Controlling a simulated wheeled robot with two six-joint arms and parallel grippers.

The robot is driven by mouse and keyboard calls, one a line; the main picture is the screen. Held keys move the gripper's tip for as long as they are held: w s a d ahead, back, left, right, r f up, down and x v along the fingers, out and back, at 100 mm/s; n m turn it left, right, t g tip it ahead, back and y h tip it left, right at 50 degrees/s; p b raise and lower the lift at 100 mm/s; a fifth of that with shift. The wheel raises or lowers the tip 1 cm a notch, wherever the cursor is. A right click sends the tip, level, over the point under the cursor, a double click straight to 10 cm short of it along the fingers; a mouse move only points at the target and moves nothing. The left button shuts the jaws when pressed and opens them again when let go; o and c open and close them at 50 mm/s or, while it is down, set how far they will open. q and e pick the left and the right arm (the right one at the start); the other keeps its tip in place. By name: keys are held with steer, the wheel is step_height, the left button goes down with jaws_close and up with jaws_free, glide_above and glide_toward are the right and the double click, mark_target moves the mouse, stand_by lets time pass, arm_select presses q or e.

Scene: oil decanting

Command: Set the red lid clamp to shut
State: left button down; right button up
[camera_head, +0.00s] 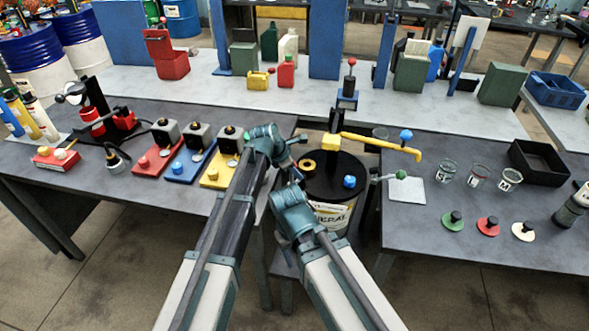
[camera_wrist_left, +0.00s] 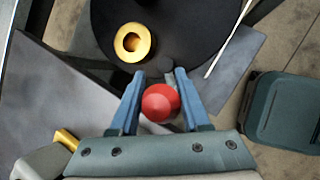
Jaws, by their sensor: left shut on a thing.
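The red lid clamp shows in the left wrist view as a round red knob (camera_wrist_left: 160,102) at the edge of the black drum lid (camera_wrist_left: 185,35). My left gripper (camera_wrist_left: 160,88) is shut on this knob, with a blue finger on either side. In the head view the left arm reaches to the left side of the black-topped drum (camera_head: 335,187). There the red knob is hidden behind my arms. My right arm ends in front of the drum, and its fingers cannot be made out.
A yellow ring (camera_wrist_left: 132,43) and a blue knob (camera_head: 349,182) sit on the lid. A yellow pump handle (camera_head: 380,144) extends to the right. Red, blue and yellow stands (camera_head: 158,160) are on the left table. Cups (camera_head: 479,176) and round lids (camera_head: 488,226) are on the right table.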

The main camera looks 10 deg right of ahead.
arm_select(q)
steer(key=shift+d, duration=0.1)
steer(key=shift+c, duration=1.9)
jaws_free()
steer(key=p+v, duration=1.2)
steer(key=v, duration=0.1)
steer(key=shift+r, duration=0.35)
steer(key=shift+s, duration=0.1)
